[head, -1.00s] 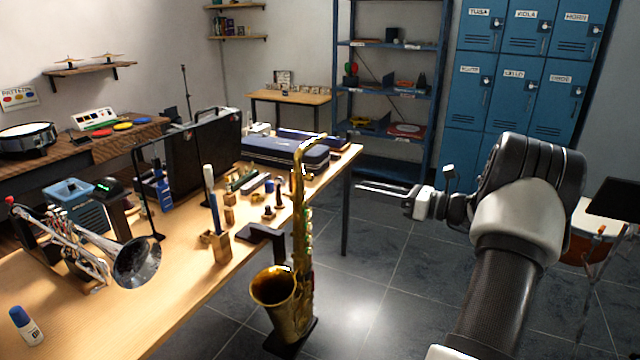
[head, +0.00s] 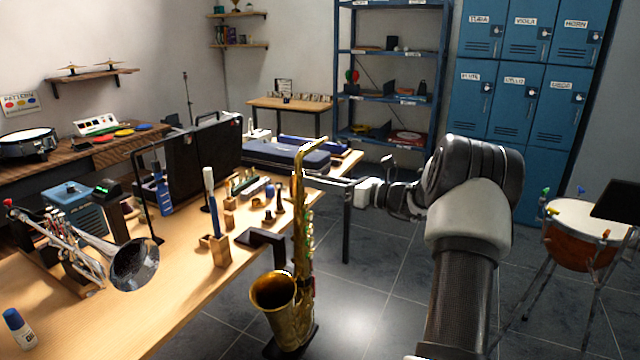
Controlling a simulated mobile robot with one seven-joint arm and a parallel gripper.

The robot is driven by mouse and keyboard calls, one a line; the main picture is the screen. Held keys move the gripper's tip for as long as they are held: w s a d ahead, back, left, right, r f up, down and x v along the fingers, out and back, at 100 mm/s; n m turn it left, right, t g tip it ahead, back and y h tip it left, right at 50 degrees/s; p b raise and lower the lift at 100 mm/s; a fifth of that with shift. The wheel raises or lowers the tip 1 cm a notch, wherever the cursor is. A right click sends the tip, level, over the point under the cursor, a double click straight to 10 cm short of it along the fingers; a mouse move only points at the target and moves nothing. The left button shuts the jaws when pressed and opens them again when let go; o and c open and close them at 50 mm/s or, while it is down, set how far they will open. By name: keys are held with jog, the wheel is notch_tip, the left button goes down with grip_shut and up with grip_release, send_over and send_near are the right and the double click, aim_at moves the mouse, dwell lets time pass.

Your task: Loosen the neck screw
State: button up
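A brass saxophone (head: 296,301) stands upright on a dark stand at the right edge of the wooden table, its bell facing left. Its curved neck (head: 298,165) rises above the table top. The neck screw is too small to make out. My gripper (head: 322,180) reaches in from the right, level with the upper part of the saxophone. Its thin fingers point left and their tips come close to the neck or overlap it in this view. I cannot tell whether they touch it or how far apart they are.
The wooden table (head: 190,295) holds a trumpet (head: 125,262), a wooden block with upright tools (head: 213,245), a black case (head: 205,150) and a blue case (head: 285,155). A drum (head: 583,232) stands at the right. The tiled floor between saxophone and drum is partly clear.

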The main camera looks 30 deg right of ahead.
grip_shut()
jog(key=shift+n, duration=0.3)
jog(key=n+b, duration=0.5)
jog(key=n, duration=1.7)
jog(key=shift+f+n, duration=0.1)
jog(key=shift+n, duration=0.3)
dwell(0.4)
